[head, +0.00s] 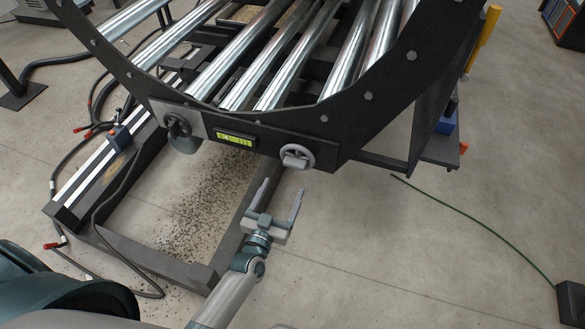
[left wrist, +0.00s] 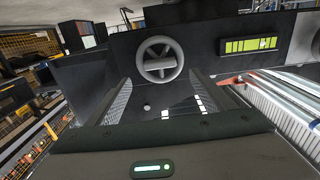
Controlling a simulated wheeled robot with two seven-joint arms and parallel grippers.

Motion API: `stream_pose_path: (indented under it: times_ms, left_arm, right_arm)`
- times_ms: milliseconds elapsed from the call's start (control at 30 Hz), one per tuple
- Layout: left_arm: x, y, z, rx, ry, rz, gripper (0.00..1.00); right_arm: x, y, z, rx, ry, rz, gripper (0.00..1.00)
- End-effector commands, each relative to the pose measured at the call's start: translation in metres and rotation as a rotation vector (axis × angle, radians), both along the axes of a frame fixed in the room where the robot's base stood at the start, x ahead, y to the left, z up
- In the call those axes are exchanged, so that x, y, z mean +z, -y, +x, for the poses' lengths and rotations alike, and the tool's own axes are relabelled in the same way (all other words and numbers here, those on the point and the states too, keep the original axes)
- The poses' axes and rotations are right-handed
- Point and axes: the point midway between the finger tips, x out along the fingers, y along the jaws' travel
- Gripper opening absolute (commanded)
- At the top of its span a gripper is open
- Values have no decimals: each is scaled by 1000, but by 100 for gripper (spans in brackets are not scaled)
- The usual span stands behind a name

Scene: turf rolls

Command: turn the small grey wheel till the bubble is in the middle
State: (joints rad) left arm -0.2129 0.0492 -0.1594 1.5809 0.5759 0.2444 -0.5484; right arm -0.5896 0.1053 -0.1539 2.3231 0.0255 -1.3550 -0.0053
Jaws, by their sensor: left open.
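The small grey wheel (head: 297,156) is on the front face of the dark curved frame, right of the level. In the left wrist view the wheel (left wrist: 160,59) shows its rim and spokes straight ahead. The yellow-green level vial (head: 236,140) is set in the same face; it also shows in the left wrist view (left wrist: 251,45). Its bubble looks off-centre, towards the left end in the head view, but it is small. My left gripper (head: 281,189) is open and empty, its fingers pointing at the wheel from just below, apart from it. My right gripper is not in view.
A darker handwheel (head: 179,126) sits on a grey plate left of the level. Steel rollers (head: 260,60) lie above in the curved frame. Cables and a rail (head: 95,172) are at left. A green cable (head: 480,221) crosses the open floor at right.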

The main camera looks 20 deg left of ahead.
Motion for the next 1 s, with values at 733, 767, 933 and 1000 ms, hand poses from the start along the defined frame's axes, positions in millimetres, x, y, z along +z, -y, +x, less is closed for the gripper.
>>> stream_pose_path:
  times_ms: [733, 767, 933, 1000]
  left_arm:
    - [0, 3, 95, 0, 0, 0, 75]
    - [0, 3, 95, 0, 0, 0, 75]
    - [0, 3, 95, 0, 0, 0, 75]
    - [0, 3, 95, 0, 0, 0, 75]
  right_arm:
    - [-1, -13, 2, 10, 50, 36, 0]
    - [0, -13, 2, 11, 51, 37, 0]
    - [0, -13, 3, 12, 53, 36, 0]
    - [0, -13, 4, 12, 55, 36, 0]
